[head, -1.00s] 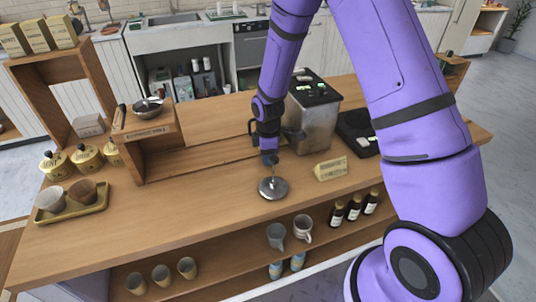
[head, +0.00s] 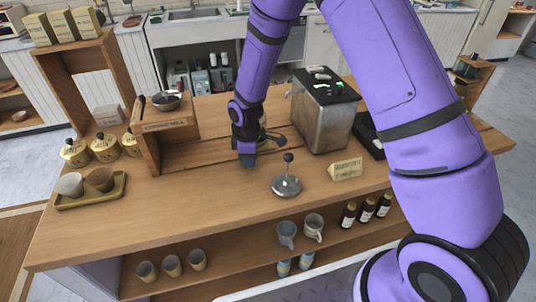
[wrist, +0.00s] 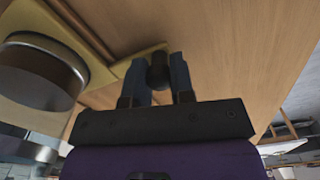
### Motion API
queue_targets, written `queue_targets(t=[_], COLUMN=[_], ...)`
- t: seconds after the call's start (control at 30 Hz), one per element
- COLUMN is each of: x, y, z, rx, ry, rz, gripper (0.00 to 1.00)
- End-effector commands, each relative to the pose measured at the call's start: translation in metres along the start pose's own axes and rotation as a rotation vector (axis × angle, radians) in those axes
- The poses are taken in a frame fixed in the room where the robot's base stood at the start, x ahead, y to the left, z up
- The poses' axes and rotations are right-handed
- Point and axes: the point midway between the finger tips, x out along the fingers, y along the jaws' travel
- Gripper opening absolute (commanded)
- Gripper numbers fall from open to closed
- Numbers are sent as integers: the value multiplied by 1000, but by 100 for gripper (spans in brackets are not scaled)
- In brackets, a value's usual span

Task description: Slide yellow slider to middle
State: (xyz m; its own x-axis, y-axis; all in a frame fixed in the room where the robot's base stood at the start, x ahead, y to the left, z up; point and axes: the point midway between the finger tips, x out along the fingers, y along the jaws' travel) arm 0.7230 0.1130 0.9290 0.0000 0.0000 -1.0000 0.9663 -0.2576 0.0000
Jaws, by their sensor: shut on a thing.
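My gripper (wrist: 158,85) is shut on the dark knob (wrist: 158,72) of the yellow slider (wrist: 97,72) in the wrist view. The slider is a flat yellow plate with a narrow arm reaching to the knob. A round metal-sided part with a dark face (wrist: 42,72) sits against the plate at left. In the head view my gripper (head: 247,162) is low at the wooden counter, just right of the wooden box stand. My arm hides most of the slider there.
The wooden stand (head: 165,130) with a bowl is close at left. A tray (head: 62,203) with cups is further left.

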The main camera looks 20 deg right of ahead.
Motion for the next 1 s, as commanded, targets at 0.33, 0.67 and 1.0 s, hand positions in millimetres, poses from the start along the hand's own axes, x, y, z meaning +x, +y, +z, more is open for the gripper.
queue_targets(t=[0.33,0.67,1.0], x=[0,-1,-1], y=[-15,-17,-17], z=[-56,-68,-68], rx=[-2,1,1], ry=[1,2,1], rz=[1,1,1], gripper=[0,0,43])
